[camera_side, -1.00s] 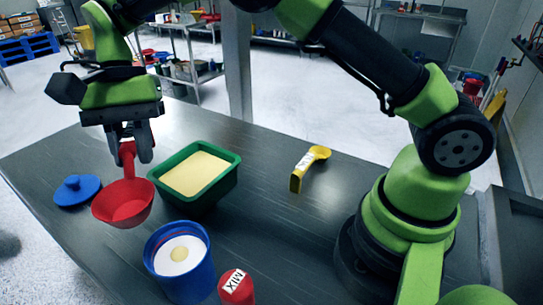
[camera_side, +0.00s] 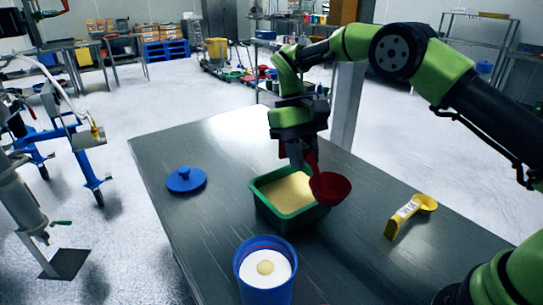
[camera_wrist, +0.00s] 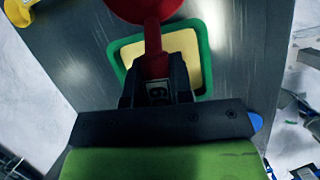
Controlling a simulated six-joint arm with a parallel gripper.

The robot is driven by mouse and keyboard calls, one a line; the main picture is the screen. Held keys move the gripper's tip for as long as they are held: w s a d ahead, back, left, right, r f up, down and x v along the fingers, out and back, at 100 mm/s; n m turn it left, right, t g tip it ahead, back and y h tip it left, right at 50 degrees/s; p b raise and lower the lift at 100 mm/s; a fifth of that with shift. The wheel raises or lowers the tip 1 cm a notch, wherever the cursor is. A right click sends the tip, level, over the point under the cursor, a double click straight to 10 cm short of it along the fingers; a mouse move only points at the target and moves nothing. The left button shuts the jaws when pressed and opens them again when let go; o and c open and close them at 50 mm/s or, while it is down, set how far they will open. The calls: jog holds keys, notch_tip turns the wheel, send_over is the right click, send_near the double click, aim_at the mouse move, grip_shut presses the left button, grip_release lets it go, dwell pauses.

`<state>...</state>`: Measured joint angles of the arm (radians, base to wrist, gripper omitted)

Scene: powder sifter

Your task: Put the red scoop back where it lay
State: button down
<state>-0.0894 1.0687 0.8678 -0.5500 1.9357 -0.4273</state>
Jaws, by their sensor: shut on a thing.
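The red scoop (camera_side: 330,188) is held by its handle in my gripper (camera_side: 299,160), which is shut on it. In the side view its bowl hangs over the right edge of the green tub (camera_side: 291,223), which holds pale yellow powder. In the wrist view the scoop's handle (camera_wrist: 155,45) runs up from between the fingers of my gripper (camera_wrist: 157,75), with the green tub (camera_wrist: 205,35) behind and below. The bowl is cut off by the top edge of that view.
A yellow scoop (camera_side: 410,214) with a label lies at the right of the dark table (camera_side: 215,150). A blue container (camera_side: 264,284) with white contents stands at the front. A blue lid (camera_side: 186,180) lies at the left. The table between lid and green tub is clear.

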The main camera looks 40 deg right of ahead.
jog(key=s+d+f+n+t+h, duration=0.2)
jog(key=d+f+n+h, duration=0.1)
jog(key=d+n, duration=0.65)
jog(key=s+d+f+n+t+h, duration=0.2)
jog(key=d+n, duration=0.7)
jog(key=n, duration=0.1)
jog(key=shift+f, duration=3.5)
jog(key=shift+f, duration=0.6)
jog(key=c, duration=0.9)
grip_release()
jog(key=shift+c, duration=0.2)
